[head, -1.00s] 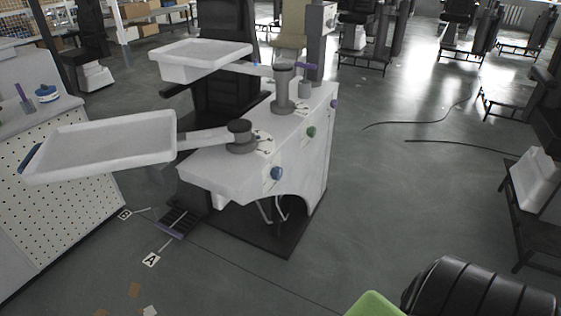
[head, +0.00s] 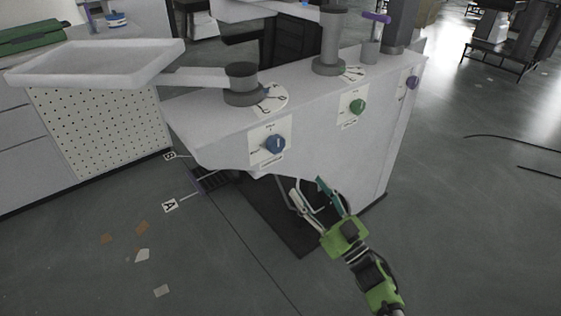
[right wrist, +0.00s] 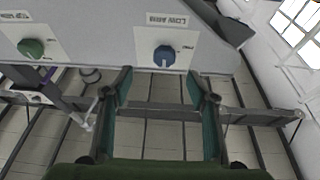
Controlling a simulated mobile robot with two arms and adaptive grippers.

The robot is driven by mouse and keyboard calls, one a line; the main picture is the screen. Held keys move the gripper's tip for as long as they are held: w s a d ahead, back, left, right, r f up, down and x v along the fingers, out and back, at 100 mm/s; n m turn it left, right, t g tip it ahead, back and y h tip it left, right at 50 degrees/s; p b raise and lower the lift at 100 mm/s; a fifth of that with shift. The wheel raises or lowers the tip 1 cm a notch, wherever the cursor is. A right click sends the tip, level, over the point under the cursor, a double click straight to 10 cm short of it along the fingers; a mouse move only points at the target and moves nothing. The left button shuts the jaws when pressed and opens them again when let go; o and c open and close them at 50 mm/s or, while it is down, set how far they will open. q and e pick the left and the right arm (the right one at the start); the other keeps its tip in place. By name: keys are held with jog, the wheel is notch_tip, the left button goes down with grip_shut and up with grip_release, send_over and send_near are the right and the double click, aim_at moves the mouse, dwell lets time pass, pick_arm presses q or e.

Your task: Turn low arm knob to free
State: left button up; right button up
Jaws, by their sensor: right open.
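The blue low arm knob (head: 275,143) sits on a white label plate on the sloped front of the grey cabinet (head: 220,145). The right wrist view shows the blue knob (right wrist: 164,56) too, with the words LOW ARM on its plate. Its exact setting is too small to read. My right gripper (head: 309,184) is open and empty, below and to the right of the knob in the head view. In the right wrist view its fingers (right wrist: 159,85) are spread, roughly in line with the knob and apart from it. My left gripper is not in view.
A green knob (head: 358,106) and a purple knob (head: 411,82) are on the same cabinet to the right. A white tray (head: 95,62) on a swing arm reaches left from a dark pivot (head: 241,84) above the blue knob. Open floor lies in front.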

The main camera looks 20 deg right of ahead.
aim_at(279, 146)
jog(key=shift+n+y, duration=0.3)
jog(key=shift+y, duration=0.2)
jog(key=x, duration=0.4)
jog(key=r+x, duration=0.1)
jog(key=x, duration=0.8)
jog(key=shift+s+a+r+b, duration=0.15)
jog(key=shift+s+r+b, duration=0.15)
jog(key=shift+s+b, duration=0.1)
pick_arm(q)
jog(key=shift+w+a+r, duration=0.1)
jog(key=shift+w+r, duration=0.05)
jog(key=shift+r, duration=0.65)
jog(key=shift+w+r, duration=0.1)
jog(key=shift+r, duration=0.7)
pick_arm(e)
jog(key=shift+w+a+r, duration=0.2)
jog(key=shift+w+r, duration=0.05)
jog(key=shift+w, duration=0.35)
jog(key=c, duration=1.1)
